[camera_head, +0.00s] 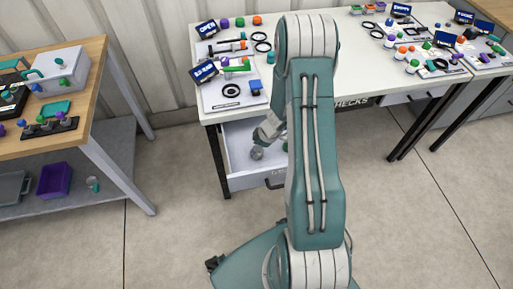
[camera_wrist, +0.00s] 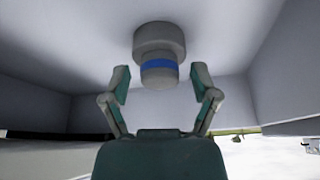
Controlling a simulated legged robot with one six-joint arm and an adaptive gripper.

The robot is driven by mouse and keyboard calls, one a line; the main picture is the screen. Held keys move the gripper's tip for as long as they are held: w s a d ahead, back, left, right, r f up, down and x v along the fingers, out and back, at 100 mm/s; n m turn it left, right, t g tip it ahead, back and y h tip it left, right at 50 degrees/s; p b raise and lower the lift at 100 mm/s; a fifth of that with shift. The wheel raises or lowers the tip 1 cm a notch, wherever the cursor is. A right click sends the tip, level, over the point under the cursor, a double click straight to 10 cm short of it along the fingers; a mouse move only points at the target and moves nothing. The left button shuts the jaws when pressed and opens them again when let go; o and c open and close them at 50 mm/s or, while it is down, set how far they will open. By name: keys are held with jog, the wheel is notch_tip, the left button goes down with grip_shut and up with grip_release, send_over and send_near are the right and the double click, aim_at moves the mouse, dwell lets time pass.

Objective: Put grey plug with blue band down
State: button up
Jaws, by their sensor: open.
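The grey plug with blue band (camera_wrist: 160,42) rests against the pale floor of the open drawer (camera_head: 236,147). In the wrist view its wide grey head is against that surface, and the blue band and narrower end face my gripper (camera_wrist: 160,80). The two fingers are open, one on each side of the narrow end, with visible gaps to it. In the head view the plug (camera_head: 256,153) shows as a small grey round shape in the drawer, just below my gripper (camera_head: 267,134), which my arm partly hides.
Drawer walls (camera_wrist: 265,62) rise close around my gripper. The white table (camera_head: 350,55) above holds several coloured fittings, black rings and small signs. A wooden bench (camera_head: 85,70) with a lower shelf stands at left. The floor between is clear.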

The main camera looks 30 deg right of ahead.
jog(key=shift+r, duration=0.1)
jog(key=v, duration=1.2)
jog(key=a+r+m+h, duration=0.1)
jog(key=a+r, duration=0.2)
jog(key=r, duration=0.3)
jog(key=a+r+m, duration=0.1)
jog(key=a+r, duration=0.2)
jog(key=r, duration=0.2)
jog(key=s+a+r+m+t+h, duration=0.1)
jog(key=s+a+r+m, duration=0.4)
jog(key=s+r, duration=0.3)
jog(key=s+a+r+m+t+h, duration=0.2)
jog(key=s+a+r+m, duration=0.2)
jog(key=s+r, duration=0.4)
jog(key=shift+s+a+r+m, duration=0.4)
jog(key=shift+a+r, duration=0.15)
jog(key=shift+a, duration=0.25)
